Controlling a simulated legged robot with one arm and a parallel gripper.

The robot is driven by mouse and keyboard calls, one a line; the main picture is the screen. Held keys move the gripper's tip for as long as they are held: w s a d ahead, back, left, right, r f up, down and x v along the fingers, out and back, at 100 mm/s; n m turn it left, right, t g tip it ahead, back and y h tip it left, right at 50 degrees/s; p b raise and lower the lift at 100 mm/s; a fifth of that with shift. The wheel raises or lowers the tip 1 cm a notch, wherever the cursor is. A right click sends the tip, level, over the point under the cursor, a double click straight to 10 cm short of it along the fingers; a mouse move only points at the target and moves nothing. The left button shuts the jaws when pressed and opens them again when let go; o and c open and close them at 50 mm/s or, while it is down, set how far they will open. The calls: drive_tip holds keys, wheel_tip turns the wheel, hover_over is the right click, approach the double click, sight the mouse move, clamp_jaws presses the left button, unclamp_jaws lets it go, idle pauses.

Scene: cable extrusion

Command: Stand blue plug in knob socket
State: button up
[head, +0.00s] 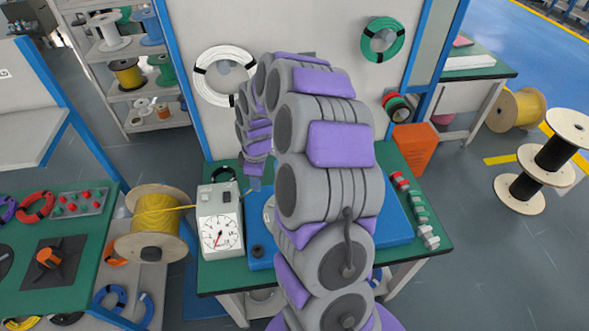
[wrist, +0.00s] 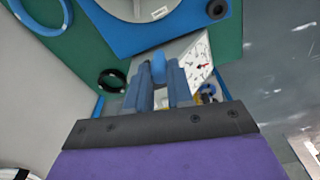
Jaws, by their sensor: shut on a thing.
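My gripper (wrist: 159,80) is shut on the blue plug (wrist: 158,62), whose rounded end shows between the blue fingertips in the wrist view. The rest of the plug is hidden by the fingers. In the head view my gripper (head: 254,184) hangs beyond my arm, above the back of the bench, right of the dial box. The dial box (head: 221,228) is pale with a white round gauge; part of its dial (wrist: 199,66) shows beside the fingers in the wrist view. Small fittings (head: 222,186) sit on its top; I cannot tell which is the knob socket. The plug looks apart from the box.
A blue board (head: 400,235) lies on the green bench, partly hidden by my arm. A black round piece (head: 257,250) sits on it. A black cable coil (wrist: 112,80) lies near the fingers. A yellow cable spool (head: 155,222) stands left of the box, and several fittings (head: 415,208) line the right edge.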

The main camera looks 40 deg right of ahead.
drive_tip(key=s+d+n+y+p, duration=0.1)
drive_tip(key=s+d+n, duration=0.2)
drive_tip(key=d, duration=0.2)
drive_tip(key=s+d+n+p, duration=0.1)
drive_tip(key=s+d+n, duration=0.15)
drive_tip(key=d, duration=0.25)
drive_tip(key=f, duration=0.2)
drive_tip(key=f+b, duration=0.1)
drive_tip(key=f, duration=0.3)
drive_tip(key=shift+s+a+b, duration=0.1)
drive_tip(key=shift+a+b, duration=0.25)
drive_tip(key=shift+d+f, duration=0.35)
drive_tip(key=shift+d, duration=0.05)
drive_tip(key=shift+a+r, duration=0.2)
drive_tip(key=shift+a, duration=0.65)
drive_tip(key=shift+d+f, duration=0.25)
drive_tip(key=shift+d, duration=0.2)
drive_tip(key=shift+d+f, duration=0.25)
drive_tip(key=shift+f, duration=0.1)
drive_tip(key=o, duration=0.9)
drive_tip(key=shift+a+r, duration=0.1)
drive_tip(key=shift+a, duration=0.45)
